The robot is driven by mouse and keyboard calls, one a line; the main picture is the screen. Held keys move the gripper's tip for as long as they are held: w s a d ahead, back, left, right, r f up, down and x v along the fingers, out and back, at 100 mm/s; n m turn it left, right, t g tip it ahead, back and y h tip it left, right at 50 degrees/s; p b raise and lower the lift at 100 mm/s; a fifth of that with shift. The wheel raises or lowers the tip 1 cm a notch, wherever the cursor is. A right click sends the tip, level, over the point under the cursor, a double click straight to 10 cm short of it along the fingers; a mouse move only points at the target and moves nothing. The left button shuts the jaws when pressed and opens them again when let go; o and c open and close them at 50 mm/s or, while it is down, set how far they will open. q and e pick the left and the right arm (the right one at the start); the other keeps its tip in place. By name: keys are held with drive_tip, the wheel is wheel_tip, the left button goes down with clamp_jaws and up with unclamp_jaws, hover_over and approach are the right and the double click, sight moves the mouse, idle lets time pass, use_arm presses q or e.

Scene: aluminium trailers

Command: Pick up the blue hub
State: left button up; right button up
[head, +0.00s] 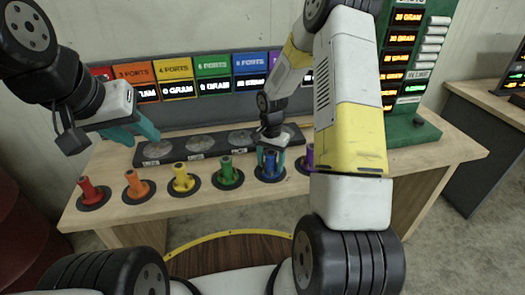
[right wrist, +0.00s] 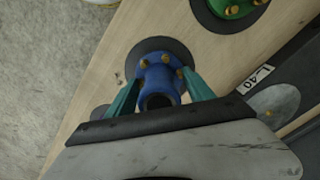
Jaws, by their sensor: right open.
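The blue hub (head: 269,165) stands upright on a dark round pad on the wooden table, in the row of coloured hubs. It also shows in the right wrist view (right wrist: 159,78), between the two teal fingers. My right gripper (head: 270,160) is open around the blue hub, with one finger on each side; I cannot tell whether they touch it. In the right wrist view the right gripper (right wrist: 160,95) covers the near part of the pad. My left gripper (head: 140,137) is above the left part of the table, away from the hubs and with nothing seen in it; its finger gap is unclear.
Red (head: 91,191), orange (head: 137,184), yellow (head: 182,177) and green (head: 227,171) hubs stand left of the blue one. A purple hub (head: 308,156) is partly hidden by my right arm. A dark strip with round plates (head: 200,146) lies behind, before the coloured port displays (head: 212,77).

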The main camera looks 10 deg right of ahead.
clamp_jaws()
drive_tip(key=shift+r, duration=0.15)
idle(0.4)
